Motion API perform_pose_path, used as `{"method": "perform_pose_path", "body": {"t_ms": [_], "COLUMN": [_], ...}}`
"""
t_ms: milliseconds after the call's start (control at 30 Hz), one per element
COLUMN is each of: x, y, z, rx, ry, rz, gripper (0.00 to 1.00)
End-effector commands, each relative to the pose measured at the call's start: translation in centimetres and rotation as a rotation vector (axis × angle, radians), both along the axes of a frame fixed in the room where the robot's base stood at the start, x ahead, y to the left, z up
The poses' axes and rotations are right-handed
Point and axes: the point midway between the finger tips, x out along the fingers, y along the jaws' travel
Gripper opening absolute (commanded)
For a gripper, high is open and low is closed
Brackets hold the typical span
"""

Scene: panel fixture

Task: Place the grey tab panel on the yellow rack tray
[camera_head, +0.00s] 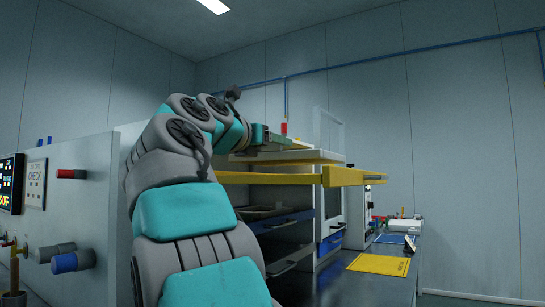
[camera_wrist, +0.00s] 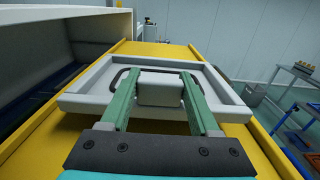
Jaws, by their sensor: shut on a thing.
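The grey tab panel (camera_wrist: 237,108) is a light grey rectangular plate with a raised rim and a block-like tab (camera_wrist: 160,90) in its middle. My gripper (camera_wrist: 159,86) has its two green fingers shut on this tab, one on each side. In the head view the panel (camera_head: 315,156) lies level over the yellow rack tray (camera_head: 350,177), with my gripper (camera_head: 287,146) above it. The yellow tray (camera_wrist: 150,47) also shows around the panel in the wrist view. I cannot tell whether the panel touches the tray.
The rack (camera_head: 332,215) has blue-fronted drawers below the tray. A bench with a yellow mat (camera_head: 380,264) lies at the right.

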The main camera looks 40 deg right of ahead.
Motion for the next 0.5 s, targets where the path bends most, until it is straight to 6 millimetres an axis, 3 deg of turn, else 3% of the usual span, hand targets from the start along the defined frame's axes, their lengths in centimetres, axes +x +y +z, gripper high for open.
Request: {"method": "perform_pose_path", "body": {"t_ms": [500], "x": [0.0], "y": [0.0], "z": [-2.9], "rx": [-0.002], "ry": [0.001], "rz": [0.0], "gripper": [0.0]}}
